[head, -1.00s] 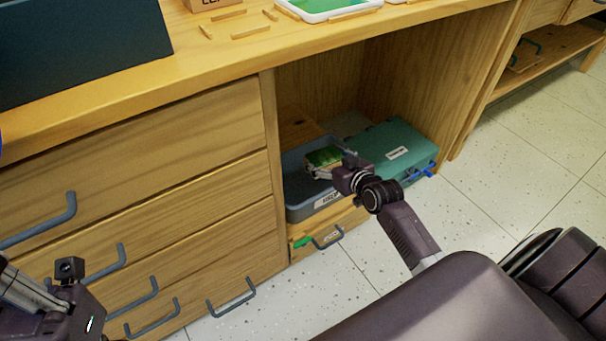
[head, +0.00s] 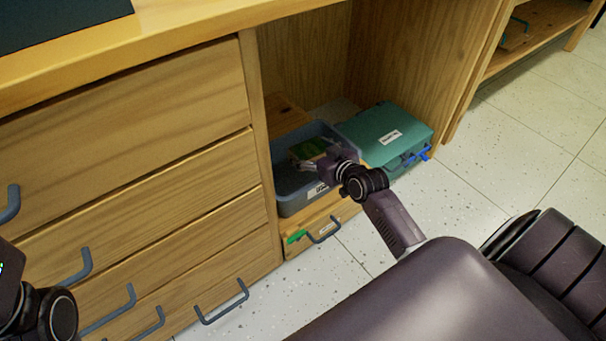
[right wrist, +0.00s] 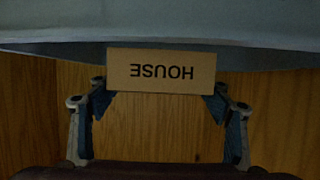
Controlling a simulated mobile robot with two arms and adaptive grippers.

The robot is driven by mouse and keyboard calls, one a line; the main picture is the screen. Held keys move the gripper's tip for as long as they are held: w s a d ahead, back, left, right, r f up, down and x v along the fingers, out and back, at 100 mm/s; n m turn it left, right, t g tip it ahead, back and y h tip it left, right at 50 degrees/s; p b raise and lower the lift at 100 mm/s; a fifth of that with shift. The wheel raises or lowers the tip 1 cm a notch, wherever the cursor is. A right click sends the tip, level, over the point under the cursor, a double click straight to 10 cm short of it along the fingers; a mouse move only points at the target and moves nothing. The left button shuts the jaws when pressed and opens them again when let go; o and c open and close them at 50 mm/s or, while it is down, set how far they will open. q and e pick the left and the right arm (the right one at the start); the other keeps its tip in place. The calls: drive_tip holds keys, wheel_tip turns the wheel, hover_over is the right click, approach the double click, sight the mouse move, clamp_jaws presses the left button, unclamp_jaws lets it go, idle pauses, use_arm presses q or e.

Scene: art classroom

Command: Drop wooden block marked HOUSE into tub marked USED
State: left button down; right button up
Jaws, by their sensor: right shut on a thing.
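The wooden block (right wrist: 160,71) marked HOUSE is pale brown, and its word reads upside down in the right wrist view. My right gripper (right wrist: 160,94) is shut on it, with one finger at each side. In the head view the block (head: 308,149) shows a green face and sits in the right gripper (head: 322,157) over the grey-blue tub (head: 294,207). The tub's front label is partly hidden and I cannot read it. The tub's wall also shows behind the block in the right wrist view (right wrist: 60,27). Only part of my left arm shows at the lower left.
The tub stands in an open bay under the wooden counter. A teal case (head: 366,130) with blue latches stands right beside it. A low drawer front (head: 298,245) with a green item (head: 297,236) is below. Handled drawers (head: 150,190) are at left; speckled floor is free at right.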

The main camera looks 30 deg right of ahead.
drive_tip(key=shift+f, duration=0.15)
drive_tip(key=o, duration=1.4)
drive_tip(key=shift+c, duration=0.2)
drive_tip(key=shift+f, duration=0.1)
drive_tip(key=v, duration=1.2)
drive_tip(key=shift+r, duration=0.3)
drive_tip(key=shift+r+p, duration=0.3)
drive_tip(key=shift+p, duration=0.3)
